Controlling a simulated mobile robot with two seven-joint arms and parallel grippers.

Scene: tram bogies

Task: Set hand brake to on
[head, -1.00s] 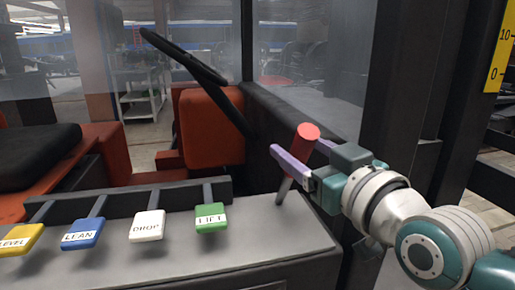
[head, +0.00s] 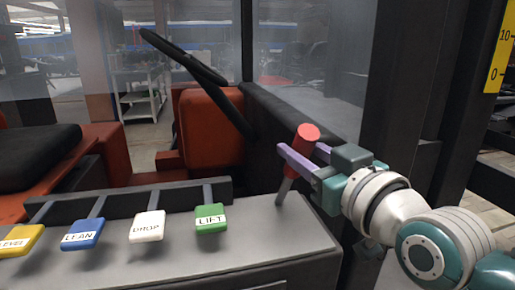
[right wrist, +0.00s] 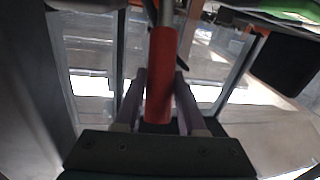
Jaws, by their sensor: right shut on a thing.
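The hand brake lever has a red cylindrical grip (head: 302,146) on a thin grey rod (head: 284,190) that rises from the right end of the grey console. It leans slightly to the right at its top. My right gripper (head: 300,158) comes in from the right and is shut on the red grip, with one purple finger in front of it and one behind. In the right wrist view the red grip (right wrist: 160,75) stands between the two fingers (right wrist: 158,98). My left gripper is not in view.
The console (head: 250,250) carries yellow, blue (head: 83,234), white (head: 147,226) and green (head: 211,218) labelled levers left of the brake. A black steering wheel (head: 185,56) and orange seat (head: 208,125) lie beyond. A dark post (head: 395,80) stands close behind my right arm.

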